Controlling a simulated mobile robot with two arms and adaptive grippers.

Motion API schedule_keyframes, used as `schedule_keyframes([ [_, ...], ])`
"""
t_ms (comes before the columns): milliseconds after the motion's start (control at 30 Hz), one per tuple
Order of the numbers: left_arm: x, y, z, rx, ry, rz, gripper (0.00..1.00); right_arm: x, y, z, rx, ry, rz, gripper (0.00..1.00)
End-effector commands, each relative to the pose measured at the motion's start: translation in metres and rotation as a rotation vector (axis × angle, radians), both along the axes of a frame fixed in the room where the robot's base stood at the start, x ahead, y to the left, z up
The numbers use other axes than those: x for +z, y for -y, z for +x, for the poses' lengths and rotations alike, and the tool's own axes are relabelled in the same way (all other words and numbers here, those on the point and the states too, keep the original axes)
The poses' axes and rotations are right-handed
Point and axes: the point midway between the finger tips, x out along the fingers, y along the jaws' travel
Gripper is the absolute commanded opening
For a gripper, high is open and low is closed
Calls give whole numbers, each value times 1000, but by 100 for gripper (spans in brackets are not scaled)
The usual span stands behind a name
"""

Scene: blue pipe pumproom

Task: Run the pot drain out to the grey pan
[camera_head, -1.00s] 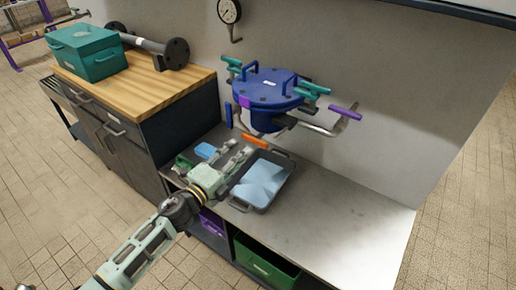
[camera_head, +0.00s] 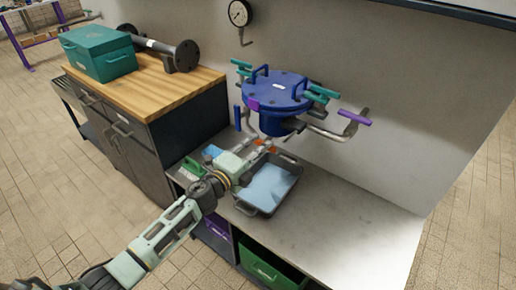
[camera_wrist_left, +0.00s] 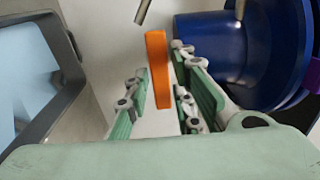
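The blue pot (camera_head: 275,92) with a clamped lid is mounted at the wall above the counter; its blue side (camera_wrist_left: 215,60) fills the right of the left wrist view. An orange handle (camera_wrist_left: 157,70) hangs below and beside the pot. The grey pan (camera_head: 286,196) sits on the counter below, with a pale blue surface inside. My right gripper is out of view.
Teal handles (camera_head: 322,94) and a purple handle (camera_head: 354,117) stick out around the pot. A small green tray (camera_head: 192,166) is left of the pan. A wooden-topped cabinet (camera_head: 190,90) bears a teal box (camera_head: 100,55). The counter's right part (camera_head: 360,200) is clear.

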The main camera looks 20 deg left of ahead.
Motion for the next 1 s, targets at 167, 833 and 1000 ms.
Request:
schedule_keyframes([
  [167, 0, 0, 0, 0, 0, 0, 4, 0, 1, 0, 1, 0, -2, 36],
  [833, 1, -1, 0, 2, -58, -153, 0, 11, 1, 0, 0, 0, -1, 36],
  [1000, 2, -1, 0, 2, -108, -292, 0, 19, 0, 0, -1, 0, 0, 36],
])
